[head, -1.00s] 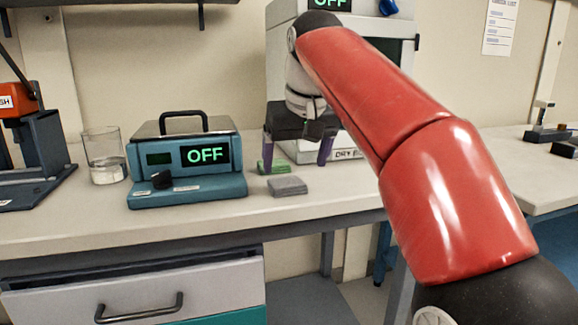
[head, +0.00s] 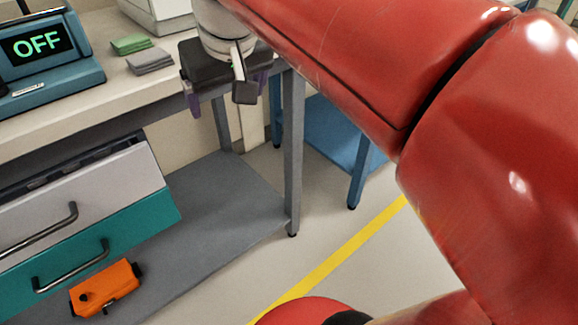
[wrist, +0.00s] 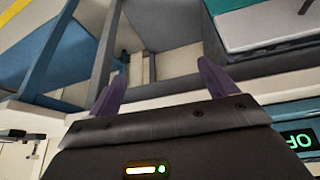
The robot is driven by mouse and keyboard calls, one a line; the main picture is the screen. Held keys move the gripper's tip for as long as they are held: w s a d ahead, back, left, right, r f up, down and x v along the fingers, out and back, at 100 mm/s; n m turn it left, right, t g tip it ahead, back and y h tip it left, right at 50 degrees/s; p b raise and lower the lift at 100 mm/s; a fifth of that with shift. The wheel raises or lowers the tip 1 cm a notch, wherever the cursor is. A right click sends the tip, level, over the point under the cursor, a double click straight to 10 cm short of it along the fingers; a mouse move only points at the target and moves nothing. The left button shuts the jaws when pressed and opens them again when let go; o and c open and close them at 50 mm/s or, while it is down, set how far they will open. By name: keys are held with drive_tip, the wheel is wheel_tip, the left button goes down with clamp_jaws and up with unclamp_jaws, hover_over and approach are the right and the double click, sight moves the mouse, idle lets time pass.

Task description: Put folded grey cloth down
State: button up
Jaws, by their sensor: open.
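The folded grey cloth (head: 149,61) lies flat on the bench top near its front edge, just in front of a folded green cloth (head: 131,43). My gripper (head: 228,98) is to the right of the grey cloth and apart from it, around the bench's front edge. Its two purple fingers are spread with nothing seen between them. In the wrist view, my gripper (wrist: 162,76) also shows open and empty, and neither cloth is visible there.
A blue instrument reading OFF (head: 45,60) stands left of the cloths. Below are a tilted grey drawer front (head: 75,205), a teal drawer (head: 130,240) and an orange case (head: 106,290) on the lower shelf (head: 215,215). Floor shows to the right.

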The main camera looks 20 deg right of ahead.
drive_tip(key=s+d+f+m, duration=0.1)
drive_tip(key=s+d+f, duration=0.1)
drive_tip(key=s+f, duration=0.4)
drive_tip(key=s+d+f, duration=0.3)
drive_tip(key=s+f, duration=0.3)
drive_tip(key=f, duration=0.4)
drive_tip(key=shift+d+f+m, duration=0.15)
drive_tip(key=shift+f+m, duration=0.1)
drive_tip(key=shift+m, duration=0.15)
drive_tip(key=shift+o, duration=0.5)
